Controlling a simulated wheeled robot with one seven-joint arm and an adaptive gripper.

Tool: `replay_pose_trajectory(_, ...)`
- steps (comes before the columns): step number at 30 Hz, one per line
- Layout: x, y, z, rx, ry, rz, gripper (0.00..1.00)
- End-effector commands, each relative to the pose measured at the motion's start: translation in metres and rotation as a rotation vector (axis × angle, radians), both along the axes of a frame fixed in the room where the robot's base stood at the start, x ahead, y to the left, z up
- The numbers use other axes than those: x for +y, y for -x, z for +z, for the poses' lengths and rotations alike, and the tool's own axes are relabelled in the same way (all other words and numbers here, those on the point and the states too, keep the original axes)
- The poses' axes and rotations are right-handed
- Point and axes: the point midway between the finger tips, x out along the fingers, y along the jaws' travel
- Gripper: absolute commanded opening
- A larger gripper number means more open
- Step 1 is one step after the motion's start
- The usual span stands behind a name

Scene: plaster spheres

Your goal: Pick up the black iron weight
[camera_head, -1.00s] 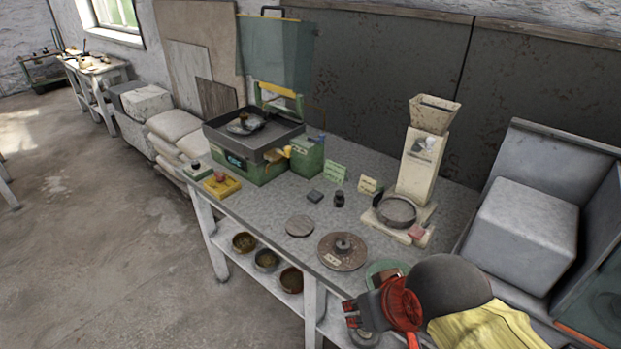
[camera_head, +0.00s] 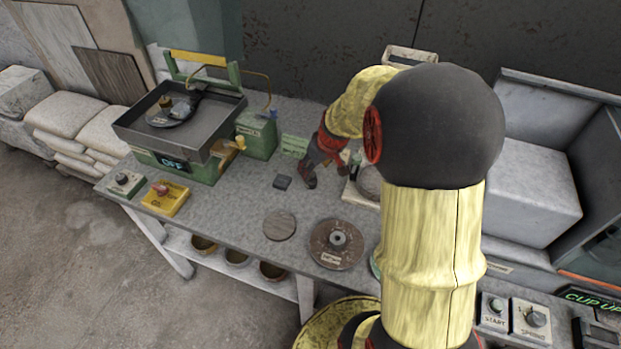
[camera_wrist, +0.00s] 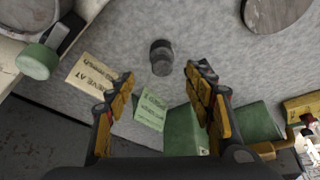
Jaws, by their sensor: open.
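The black iron weight (camera_wrist: 161,57) is a small dark cylinder with a narrower knob, on the grey speckled bench top in the wrist view. It lies just beyond my fingertips, roughly centred between them and apart from both. My gripper (camera_wrist: 160,76) is open and empty, one finger on each side of the picture. In the head view my gripper (camera_head: 310,172) points down over the bench, and it covers the place of the weight there, so I cannot make the weight out clearly.
Green and cream cards (camera_wrist: 151,109) (camera_wrist: 92,78) stand near the fingers. A round grey disc (camera_head: 279,225) and a brown wheel (camera_head: 338,243) lie nearer the front. A green machine with a tray (camera_head: 180,105) stands at left.

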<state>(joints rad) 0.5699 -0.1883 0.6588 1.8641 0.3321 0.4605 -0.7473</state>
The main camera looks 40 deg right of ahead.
Motion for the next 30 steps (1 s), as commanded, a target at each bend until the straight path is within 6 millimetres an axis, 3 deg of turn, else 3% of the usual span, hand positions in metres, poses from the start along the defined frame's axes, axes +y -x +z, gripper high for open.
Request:
replay_pose_trajectory(19,-0.001,-0.023,-0.069,0.000,0.002,0.001,0.53)
replay_pose_trajectory(27,-0.001,-0.025,-0.071,-0.002,0.004,0.001,0.53)
replay_pose_trajectory(30,-0.001,-0.025,-0.071,-0.001,0.004,0.001,0.47)
